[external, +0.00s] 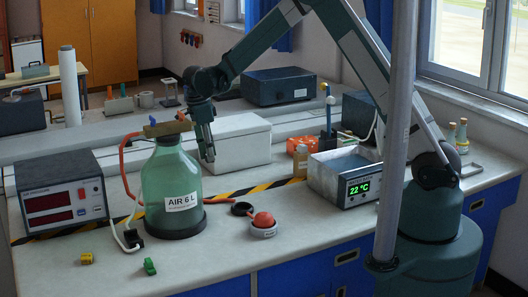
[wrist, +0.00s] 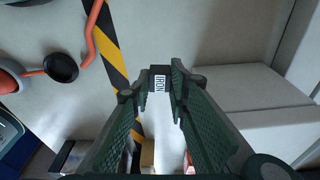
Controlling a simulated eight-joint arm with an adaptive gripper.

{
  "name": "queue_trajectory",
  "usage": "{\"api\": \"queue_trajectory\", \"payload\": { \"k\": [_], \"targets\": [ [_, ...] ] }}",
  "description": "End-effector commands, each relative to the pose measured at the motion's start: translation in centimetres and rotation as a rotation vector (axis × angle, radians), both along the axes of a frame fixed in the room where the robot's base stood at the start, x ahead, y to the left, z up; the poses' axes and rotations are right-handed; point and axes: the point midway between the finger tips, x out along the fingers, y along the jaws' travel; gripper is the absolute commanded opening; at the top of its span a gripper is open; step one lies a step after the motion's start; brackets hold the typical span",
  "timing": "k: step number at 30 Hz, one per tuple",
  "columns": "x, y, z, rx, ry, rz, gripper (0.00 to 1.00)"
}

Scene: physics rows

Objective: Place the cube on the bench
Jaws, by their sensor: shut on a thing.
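A small dark cube (wrist: 158,73) with a white label reading IRON sits between the fingertips of my gripper (wrist: 160,88) in the wrist view. The fingers are shut on it. In the external view my gripper (external: 208,155) points down just right of the green glass jar and in front of the white box. The cube is too small and dark to make out there. The bench (external: 330,232) is a pale grey top, and bare bench shows below the cube in the wrist view. I cannot tell the exact gap between cube and bench.
The green jar (external: 170,180) marked AIR 6 L stands close left of my gripper. The white box (external: 240,140) is close behind. A red ball (external: 263,220), a water bath (external: 345,178) reading 22 °C and a display unit (external: 62,190) surround it. The front bench is mostly free.

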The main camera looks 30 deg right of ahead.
Motion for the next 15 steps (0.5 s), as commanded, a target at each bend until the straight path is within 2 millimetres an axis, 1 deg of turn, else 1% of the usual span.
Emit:
{"api": "queue_trajectory", "payload": {
  "k": [10,15],
  "targets": [
    [-0.1,0.1,0.1,0.000,0.000,0.005,0.03],
    [-0.6,1.3,0.8,0.000,0.000,0.051,0.03]
  ]
}}
